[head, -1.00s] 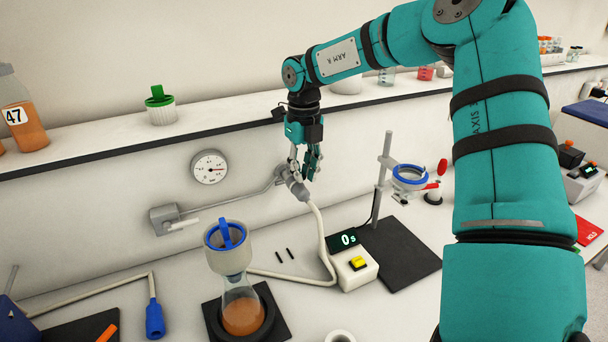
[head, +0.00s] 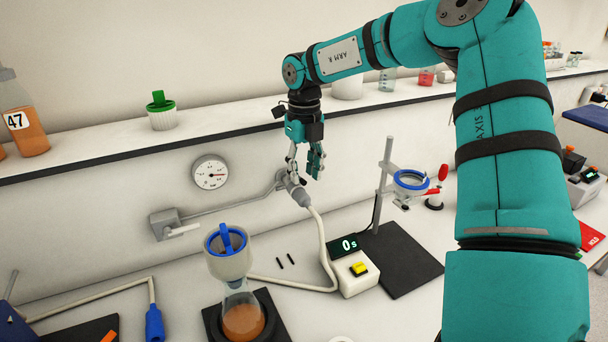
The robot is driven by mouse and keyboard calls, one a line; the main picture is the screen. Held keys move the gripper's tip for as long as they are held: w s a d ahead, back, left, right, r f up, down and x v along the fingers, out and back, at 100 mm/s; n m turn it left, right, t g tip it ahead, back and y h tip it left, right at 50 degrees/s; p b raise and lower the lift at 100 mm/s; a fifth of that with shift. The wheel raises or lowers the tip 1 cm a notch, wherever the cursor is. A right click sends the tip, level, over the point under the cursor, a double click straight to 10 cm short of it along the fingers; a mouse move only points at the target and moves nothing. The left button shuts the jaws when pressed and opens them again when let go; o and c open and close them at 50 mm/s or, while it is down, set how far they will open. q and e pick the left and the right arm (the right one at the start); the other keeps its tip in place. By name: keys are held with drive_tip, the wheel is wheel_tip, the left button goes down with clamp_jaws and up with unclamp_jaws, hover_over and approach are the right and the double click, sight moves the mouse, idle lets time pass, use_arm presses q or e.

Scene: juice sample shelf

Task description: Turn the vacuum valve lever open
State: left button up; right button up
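A grey valve box (head: 163,224) is mounted on the wall at left centre, with a pale lever (head: 184,230) pointing right and slightly up. A thin grey pipe (head: 228,208) runs from the box up right to a grey hose fitting (head: 298,195). A round pressure gauge (head: 210,172) hangs above, its needle pointing right. My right gripper (head: 305,172) points down, fingers apart, just above and in front of the fitting, well right of the lever. I see nothing between its fingers; whether a fingertip touches the fitting I cannot tell. My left gripper is not in view.
A filter flask (head: 243,318) with a blue-ringed funnel (head: 227,262) stands below the lever. A cream hose (head: 320,240) runs from the fitting to the bench. A timer (head: 353,272) reading 0 s and a ring stand (head: 384,185) are to the right. A shelf edge (head: 120,156) runs above.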

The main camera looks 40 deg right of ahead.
sight(304, 181)
wheel_tip(304, 181, up, 11)
drive_tip(key=shift+f, duration=0.15)
idle(0.5)
